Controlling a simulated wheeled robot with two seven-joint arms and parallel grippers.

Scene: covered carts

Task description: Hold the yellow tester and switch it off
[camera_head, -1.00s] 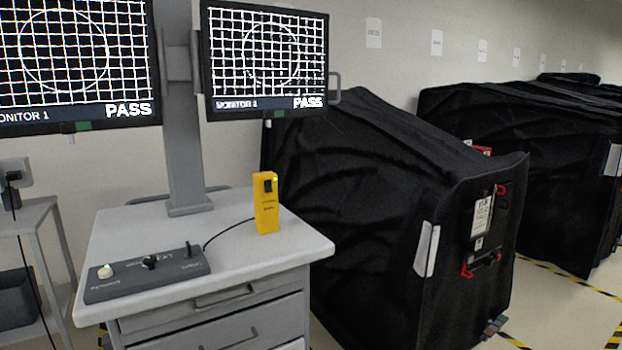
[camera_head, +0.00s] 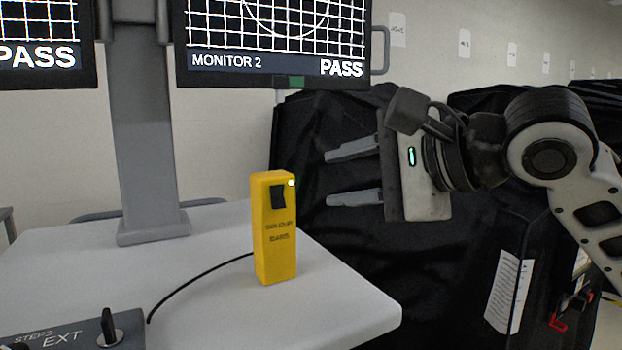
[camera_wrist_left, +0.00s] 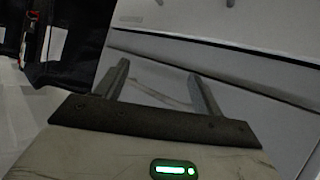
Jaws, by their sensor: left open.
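The yellow tester (camera_head: 268,258) stands upright on the grey cart top (camera_head: 200,292) in the head view. Its front has a dark switch (camera_head: 278,197), a small lit lamp (camera_head: 291,183) and printed lettering. A black cable runs from its lower left side. My right gripper (camera_head: 328,177) is to the right of the tester, fingers apart and pointing left toward it, empty and not touching it. My left gripper (camera_wrist_left: 159,68) shows only in the left wrist view, open and empty, in front of the pale drawer fronts. The tester is not seen in that view.
A dark control box (camera_head: 75,333) with a knob sits at the cart's front left. Monitor 2 (camera_head: 290,65) hangs above, on a grey post (camera_head: 146,150), showing a grid and PASS. A black-covered cart (camera_head: 440,270) stands to the right. The cart top around the tester is clear.

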